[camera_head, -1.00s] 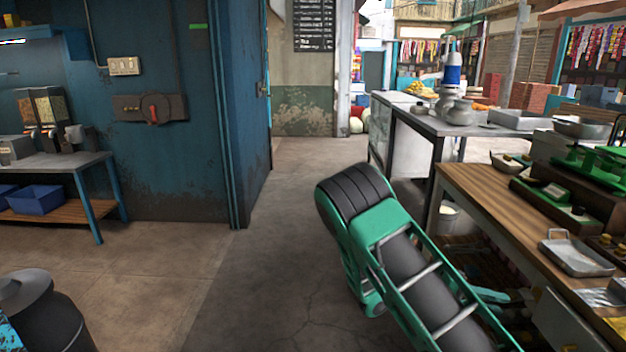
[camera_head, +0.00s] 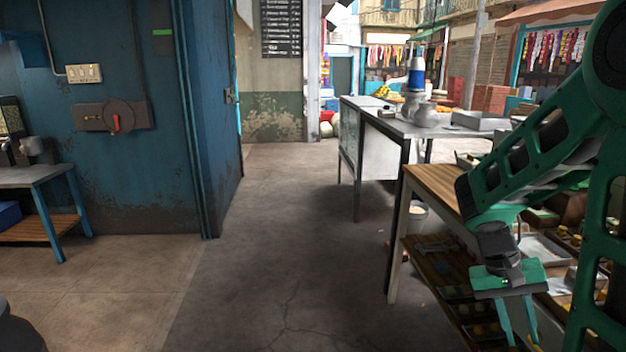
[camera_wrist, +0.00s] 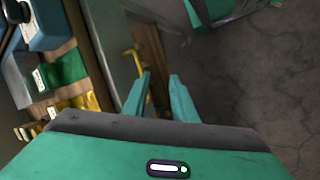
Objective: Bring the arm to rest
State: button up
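My arm (camera_head: 545,150) is green and black and hangs at the right of the head view, bent downward. My gripper (camera_head: 521,338) points down in front of the wooden table's shelves, with its two teal fingers apart. In the wrist view my gripper (camera_wrist: 160,82) also shows its fingers apart, and nothing is seen between them.
The wooden table (camera_head: 432,185) with shelves stands close beside my arm at right. Behind it is a metal table (camera_head: 385,122) with pots. A blue wall (camera_head: 110,170) and workbench (camera_head: 30,178) are at left. The floor (camera_head: 290,230) between is clear.

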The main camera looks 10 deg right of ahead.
jog(key=s+a+r+t+y, duration=0.3)
jog(key=s+a+r, duration=0.3)
jog(key=s, duration=0.4)
jog(key=shift+s+a+r+t+y, duration=0.15)
jog(key=shift+s+a+t+y, duration=0.3)
jog(key=shift+a, duration=0.25)
